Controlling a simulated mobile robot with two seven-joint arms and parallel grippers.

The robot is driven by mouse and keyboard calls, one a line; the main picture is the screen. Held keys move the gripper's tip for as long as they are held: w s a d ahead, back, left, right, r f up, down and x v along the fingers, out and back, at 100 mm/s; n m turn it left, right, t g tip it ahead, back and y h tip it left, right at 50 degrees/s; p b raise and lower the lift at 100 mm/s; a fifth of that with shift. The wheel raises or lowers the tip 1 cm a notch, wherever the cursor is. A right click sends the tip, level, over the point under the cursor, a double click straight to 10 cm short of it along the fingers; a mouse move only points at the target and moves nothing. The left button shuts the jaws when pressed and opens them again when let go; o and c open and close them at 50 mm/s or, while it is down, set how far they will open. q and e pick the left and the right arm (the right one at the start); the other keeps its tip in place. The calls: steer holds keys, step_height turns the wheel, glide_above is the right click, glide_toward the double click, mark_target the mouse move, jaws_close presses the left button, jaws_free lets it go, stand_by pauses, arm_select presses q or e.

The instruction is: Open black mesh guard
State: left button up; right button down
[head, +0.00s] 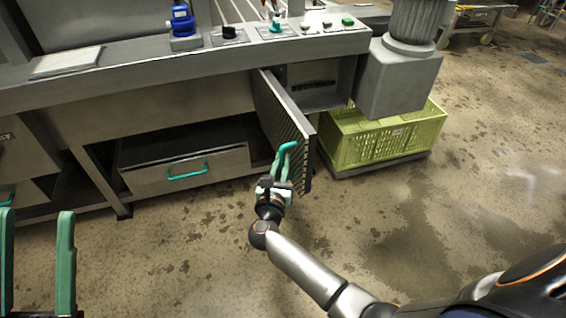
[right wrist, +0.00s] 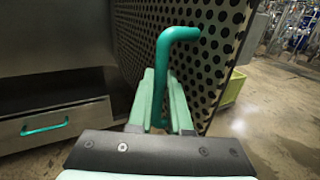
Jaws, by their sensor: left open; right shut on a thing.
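The black mesh guard (head: 282,128) is a perforated panel under the machine's counter. It stands swung out from the front, partly open, with a dark recess behind it. Its perforated face fills much of the right wrist view (right wrist: 215,55). A green bar handle (head: 287,149) is on it, also seen in the right wrist view (right wrist: 178,36). My right gripper (head: 280,172) is shut on this handle, whose lower part passes between the fingers (right wrist: 160,105). My left gripper (head: 38,260) is open and empty at the lower left, away from the guard.
A grey drawer (head: 190,172) with a green handle is left of the guard. A yellow-green crate (head: 385,140) sits on a low base to the right, under a grey housing (head: 400,78). The counter carries a blue valve (head: 183,22) and knobs. The floor in front is clear.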

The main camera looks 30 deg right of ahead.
stand_by(0.3)
steer(key=c, duration=0.8)
jaws_free()
steer(key=shift+c, duration=0.2)
